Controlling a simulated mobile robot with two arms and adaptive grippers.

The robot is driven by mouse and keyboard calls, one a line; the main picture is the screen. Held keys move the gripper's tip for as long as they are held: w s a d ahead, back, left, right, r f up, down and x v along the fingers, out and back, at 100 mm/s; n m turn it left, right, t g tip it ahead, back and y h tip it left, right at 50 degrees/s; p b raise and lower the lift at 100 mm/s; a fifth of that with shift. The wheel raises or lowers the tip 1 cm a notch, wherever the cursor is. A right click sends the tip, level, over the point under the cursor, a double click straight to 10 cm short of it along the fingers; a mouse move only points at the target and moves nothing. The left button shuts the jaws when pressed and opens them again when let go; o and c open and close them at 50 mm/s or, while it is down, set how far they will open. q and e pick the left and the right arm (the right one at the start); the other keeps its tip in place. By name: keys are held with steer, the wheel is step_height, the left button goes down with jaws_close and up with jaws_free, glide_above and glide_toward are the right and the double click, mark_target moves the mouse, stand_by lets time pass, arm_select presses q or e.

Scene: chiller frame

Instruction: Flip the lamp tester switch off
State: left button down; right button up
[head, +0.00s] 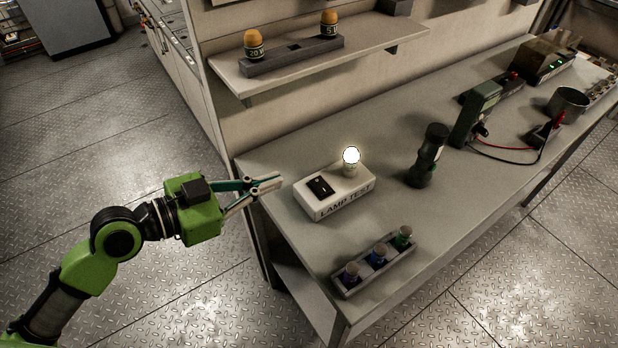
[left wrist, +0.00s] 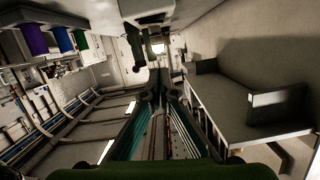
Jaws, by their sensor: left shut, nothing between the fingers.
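The lamp tester (head: 340,204) is a white box labelled "LAMP TEST" near the left end of the bench. Its black rocker switch (head: 320,187) is on top at the left. A bulb (head: 351,157) stands at its back right and glows white. My left gripper (head: 272,184) is shut and empty, its fingertips left of the tester and apart from it, by the bench's left edge. Its fingers also show in the left wrist view (left wrist: 158,88); I cannot make out the switch there. My right gripper is not in view.
A tray (head: 343,291) with three coloured pieces sits in front of the tester. A dark green torch (head: 428,155) stands to its right. A meter (head: 474,113) with leads is farther back. A shelf (head: 240,82) overhangs the back. Bare bench (head: 455,215) lies at right.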

arm_select(q)
steer(key=p, duration=0.4)
glide_above(309, 190)
steer(key=shift+s+d+f, duration=0.1)
steer(key=shift+d+f, duration=0.1)
steer(key=shift+f, duration=0.35)
steer(key=shift+d+f, duration=0.15)
steer(key=shift+f, duration=0.35)
steer(key=f, duration=0.3)
steer(key=shift+a+b, duration=0.25)
steer(key=shift+b, duration=0.1)
steer(key=shift+a+f, duration=0.1)
steer(key=shift+f, duration=0.55)
